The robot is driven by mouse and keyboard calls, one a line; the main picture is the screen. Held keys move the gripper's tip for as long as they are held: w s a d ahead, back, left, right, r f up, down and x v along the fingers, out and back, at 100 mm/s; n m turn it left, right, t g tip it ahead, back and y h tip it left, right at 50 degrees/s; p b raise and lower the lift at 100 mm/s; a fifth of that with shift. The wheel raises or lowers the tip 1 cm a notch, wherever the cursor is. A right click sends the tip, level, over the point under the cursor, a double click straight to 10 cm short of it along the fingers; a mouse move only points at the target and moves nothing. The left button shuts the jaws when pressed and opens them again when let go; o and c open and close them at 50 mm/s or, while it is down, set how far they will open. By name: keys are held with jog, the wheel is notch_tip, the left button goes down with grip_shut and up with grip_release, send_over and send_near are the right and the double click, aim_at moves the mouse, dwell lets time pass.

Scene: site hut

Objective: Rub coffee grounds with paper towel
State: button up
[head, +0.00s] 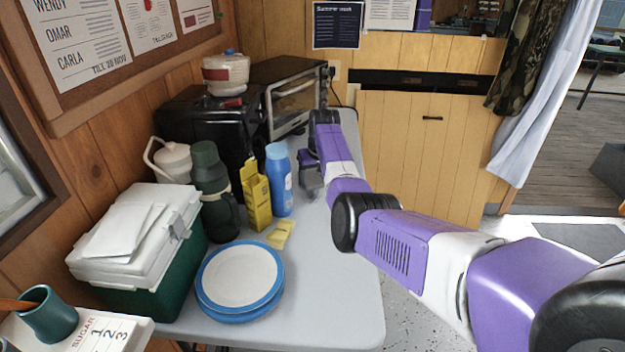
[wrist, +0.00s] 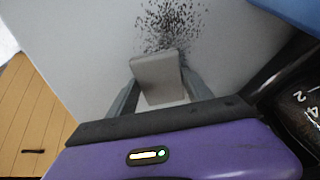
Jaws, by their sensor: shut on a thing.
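The coffee grounds (wrist: 168,25) are a dark speckled patch on the pale grey table in the wrist view. They are densest in the middle, with loose specks around. My gripper (wrist: 160,88) is shut on a folded, pale paper towel (wrist: 157,72). The towel's far edge is at the near side of the patch; I cannot tell if it presses on the table. In the head view my gripper (head: 311,176) is low over the far part of the table, right of the blue bottle (head: 279,180). The grounds cannot be made out there.
A yellow box (head: 256,196), a green flask (head: 214,190) and a toaster oven (head: 294,95) stand along the left and back. A yellow sponge (head: 280,234) and stacked plates (head: 240,276) lie nearer. The table's right front area (head: 335,290) is clear.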

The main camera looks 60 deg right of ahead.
aim_at(311, 185)
jog(key=shift+s+a+r+p, duration=0.25)
jog(key=shift+a+p, duration=0.3)
jog(key=shift+p, duration=0.65)
jog(key=a+p, duration=0.2)
jog(key=p, duration=0.1)
jog(key=shift+s, duration=0.35)
jog(key=shift+s+a+f+p, duration=0.15)
jog(key=shift+a+p, duration=0.1)
jog(key=shift+p, duration=0.2)
jog(key=a+p, duration=0.1)
jog(key=p, duration=0.1)
jog(key=s+a+p, duration=0.1)
jog(key=p, duration=0.1)
jog(key=shift+a, duration=0.4)
jog(key=shift+s+a+f+p, duration=0.2)
jog(key=shift+a+p, duration=0.15)
jog(key=shift+s+a+r+p, duration=0.15)
jog(key=shift+s+a+p, duration=0.1)
jog(key=shift+a+p, duration=0.6)
jog(key=shift+s+a+p, duration=0.35)
jog(key=shift+a+p, duration=0.3)
jog(key=shift+p, duration=0.45)
jog(key=shift+s+a, duration=0.15)
jog(key=shift+a, duration=0.1)
